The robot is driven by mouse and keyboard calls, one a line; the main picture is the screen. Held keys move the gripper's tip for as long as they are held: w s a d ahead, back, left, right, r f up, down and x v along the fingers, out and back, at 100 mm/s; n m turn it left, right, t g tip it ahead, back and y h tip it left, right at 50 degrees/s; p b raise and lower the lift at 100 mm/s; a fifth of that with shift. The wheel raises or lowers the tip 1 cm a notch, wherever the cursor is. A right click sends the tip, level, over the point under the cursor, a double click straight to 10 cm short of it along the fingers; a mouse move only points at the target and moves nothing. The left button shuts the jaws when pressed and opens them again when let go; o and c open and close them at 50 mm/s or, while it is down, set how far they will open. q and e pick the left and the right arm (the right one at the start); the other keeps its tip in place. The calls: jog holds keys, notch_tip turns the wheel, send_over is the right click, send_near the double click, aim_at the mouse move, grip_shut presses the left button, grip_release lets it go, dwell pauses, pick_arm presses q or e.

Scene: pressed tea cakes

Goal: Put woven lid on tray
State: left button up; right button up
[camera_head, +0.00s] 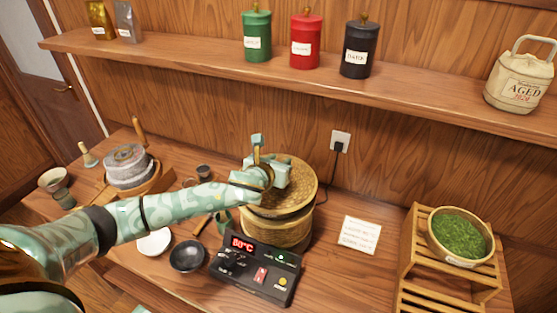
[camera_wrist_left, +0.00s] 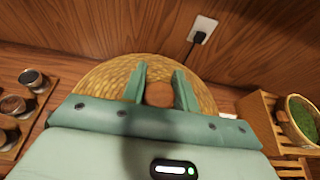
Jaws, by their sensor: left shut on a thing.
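My right gripper is not in view.
A control box (camera_head: 255,268) reading 80°C stands in front of the steamer. A dark bowl (camera_head: 188,256) is left of it. A paper card (camera_head: 360,234) and a wooden rack (camera_head: 412,260) with a bowl of green leaves (camera_head: 460,237) are right. A shelf (camera_head: 200,58) runs above.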

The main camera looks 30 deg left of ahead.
pick_arm(q)
jog(key=shift+f, duration=0.2)
jog(key=o, duration=1.1)
jog(key=shift+c, duration=0.2)
jog(key=shift+r, duration=0.1)
jog(key=shift+r, duration=0.4)
jog(key=p+v, duration=0.1)
jog(key=v, duration=1.1)
